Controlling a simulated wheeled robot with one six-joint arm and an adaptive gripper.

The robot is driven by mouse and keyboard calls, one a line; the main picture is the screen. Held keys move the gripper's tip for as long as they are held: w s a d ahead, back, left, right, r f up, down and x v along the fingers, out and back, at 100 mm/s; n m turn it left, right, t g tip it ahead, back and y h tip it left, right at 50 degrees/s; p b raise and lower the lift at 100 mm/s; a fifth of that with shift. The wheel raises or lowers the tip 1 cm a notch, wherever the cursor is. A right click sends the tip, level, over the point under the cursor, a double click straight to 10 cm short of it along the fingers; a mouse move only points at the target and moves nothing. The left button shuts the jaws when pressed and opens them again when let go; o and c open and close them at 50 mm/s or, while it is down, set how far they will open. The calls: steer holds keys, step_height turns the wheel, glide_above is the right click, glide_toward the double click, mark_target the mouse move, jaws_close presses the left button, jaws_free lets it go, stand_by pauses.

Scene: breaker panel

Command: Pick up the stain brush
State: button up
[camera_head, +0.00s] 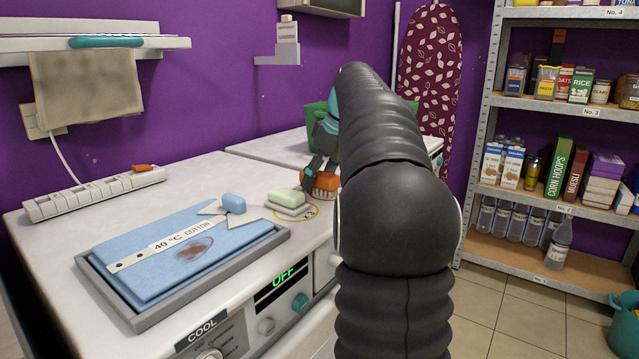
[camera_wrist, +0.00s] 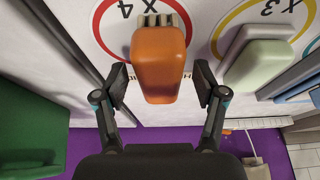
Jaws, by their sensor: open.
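The stain brush, an orange block with pale bristles, lies on the white worktop in the head view (camera_head: 322,182), partly covered by my gripper. In the wrist view the orange brush (camera_wrist: 158,62) is near the top centre, over a red circle marked X4, bristles toward the top edge. My gripper (camera_wrist: 160,82) is open, with one finger on each side of the brush and a visible gap on both sides. In the head view my gripper (camera_head: 318,170) points down at the brush, and my dark arm hides part of the worktop.
A green soap bar (camera_head: 285,197) on a pale dish sits close beside the brush. A power strip (camera_head: 95,193) lies behind. A green object (camera_wrist: 32,135) stands left in the wrist view.

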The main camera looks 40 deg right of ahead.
mark_target(319, 172)
steer(key=c, duration=1.3)
steer(key=shift+o, duration=0.2)
steer(key=shift+r, duration=0.5)
step_height(319, 172, up, 4)
steer(key=shift+f, duration=0.1)
steer(key=s+d+r, duration=0.5)
steer(key=s+r, duration=0.1)
steer(key=s, duration=0.4)
steer(key=shift+d+r, duration=0.35)
steer(key=shift+d, duration=0.05)
